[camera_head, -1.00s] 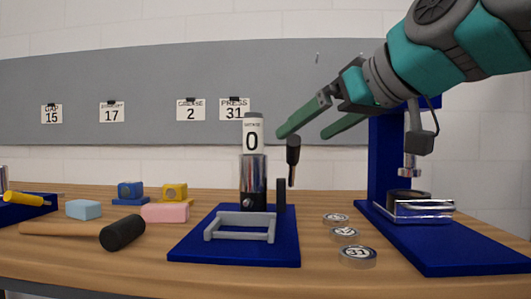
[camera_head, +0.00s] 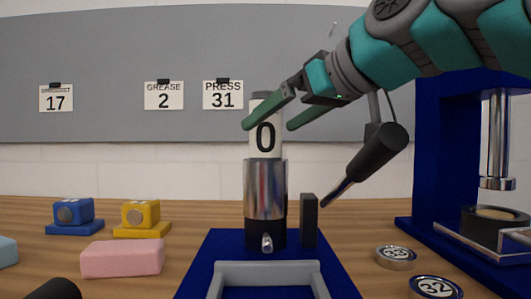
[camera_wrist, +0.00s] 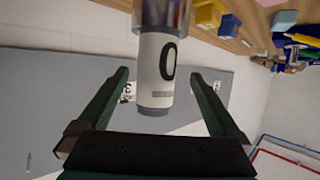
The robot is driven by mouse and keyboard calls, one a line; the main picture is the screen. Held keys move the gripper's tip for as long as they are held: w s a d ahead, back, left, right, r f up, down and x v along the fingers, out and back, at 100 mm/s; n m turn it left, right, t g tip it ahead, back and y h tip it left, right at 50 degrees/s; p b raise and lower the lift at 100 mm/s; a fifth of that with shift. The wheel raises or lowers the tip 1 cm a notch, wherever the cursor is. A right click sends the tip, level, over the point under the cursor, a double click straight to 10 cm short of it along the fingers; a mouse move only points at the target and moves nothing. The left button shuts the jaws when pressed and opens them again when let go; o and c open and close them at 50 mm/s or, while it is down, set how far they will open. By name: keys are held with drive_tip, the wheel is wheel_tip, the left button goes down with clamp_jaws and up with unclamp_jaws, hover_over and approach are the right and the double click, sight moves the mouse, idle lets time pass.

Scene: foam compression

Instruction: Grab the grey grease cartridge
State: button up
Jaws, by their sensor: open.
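The grease cartridge (camera_head: 265,138) stands upright in the metal cylinder (camera_head: 265,188) on the blue base (camera_head: 225,250). It has a white label with a black 0 and a grey top end. My gripper (camera_head: 270,123) is open at the cartridge's upper part, with one green finger on each side in the head view. In the wrist view the cartridge (camera_wrist: 157,65) shows between the two fingers of my gripper (camera_wrist: 160,76), with visible gaps on both sides. The cartridge's lower part is hidden inside the cylinder.
A black-handled lever (camera_head: 375,155) leans up right of the cylinder, below my arm. A blue press (camera_head: 445,150) stands at the right. Numbered discs (camera_head: 396,256) lie on the table. A pink block (camera_head: 122,258) and blue and yellow blocks (camera_head: 140,214) are at the left.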

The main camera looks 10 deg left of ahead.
sight(256, 137)
drive_tip(key=x, duration=0.7)
drive_tip(key=shift+w+f, duration=0.1)
drive_tip(key=shift+w, duration=0.1)
drive_tip(key=shift+c, duration=0.3)
drive_tip(key=shift+d, duration=0.1)
drive_tip(key=c, duration=1.4)
